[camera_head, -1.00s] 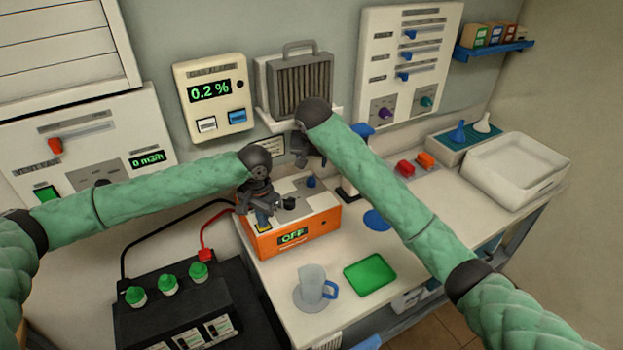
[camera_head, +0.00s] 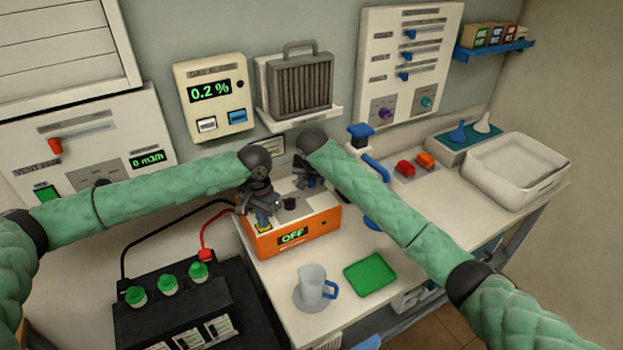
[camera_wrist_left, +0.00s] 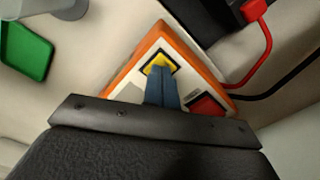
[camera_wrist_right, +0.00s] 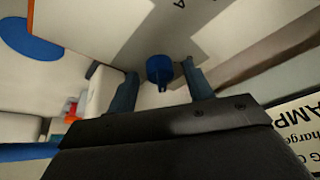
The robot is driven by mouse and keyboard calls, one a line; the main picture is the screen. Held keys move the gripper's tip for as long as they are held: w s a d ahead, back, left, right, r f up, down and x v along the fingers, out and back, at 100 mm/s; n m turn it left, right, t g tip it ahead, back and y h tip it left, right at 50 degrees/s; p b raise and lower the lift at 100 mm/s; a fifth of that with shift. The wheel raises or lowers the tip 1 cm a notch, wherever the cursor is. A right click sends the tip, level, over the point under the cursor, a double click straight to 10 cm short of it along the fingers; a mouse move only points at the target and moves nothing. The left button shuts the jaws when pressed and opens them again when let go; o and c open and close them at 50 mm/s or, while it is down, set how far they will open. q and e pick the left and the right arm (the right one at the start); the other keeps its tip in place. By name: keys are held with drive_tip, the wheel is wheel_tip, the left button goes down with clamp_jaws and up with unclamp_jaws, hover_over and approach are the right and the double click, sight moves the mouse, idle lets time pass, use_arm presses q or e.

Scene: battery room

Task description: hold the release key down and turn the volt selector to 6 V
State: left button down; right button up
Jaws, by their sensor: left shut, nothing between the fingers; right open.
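The orange and white charger (camera_head: 330,218) stands on the bench with its display reading OFF. My left gripper (camera_head: 264,225) is shut above its near left part. In the left wrist view its closed fingers (camera_wrist_left: 157,72) reach the yellow key (camera_wrist_left: 158,62), covering part of it; whether the key is pressed in, I cannot tell. A red key (camera_wrist_left: 207,105) lies beside it. My right gripper (camera_head: 309,183) is open at the charger's back. In the right wrist view the blue knob (camera_wrist_right: 159,68) lies between its open fingers, with gaps on both sides. The selector's markings are not readable.
A jug (camera_head: 312,281) and green tray (camera_head: 370,274) lie in front.

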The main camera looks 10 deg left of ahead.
drive_tip(key=c, duration=1)
drive_tip(key=shift+n, duration=0.3)
drive_tip(key=shift+n+y, duration=0.6)
drive_tip(key=shift+n, duration=0.4)
drive_tip(key=n, duration=0.2)
drive_tip(key=n+g+y, duration=0.1)
drive_tip(key=n, duration=0.1)
drive_tip(key=shift+w+d+n, duration=0.1)
drive_tip(key=shift+d+n, duration=0.1)
drive_tip(key=shift+n, duration=0.1)
drive_tip(key=n+g, duration=0.1)
drive_tip(key=n, duration=0.2)
drive_tip(key=n+g+y, duration=0.1)
drive_tip(key=n, duration=0.1)
drive_tip(key=shift+w+n+y, duration=0.2)
drive_tip(key=shift+n+y, duration=0.1)
drive_tip(key=shift+n, duration=0.4)
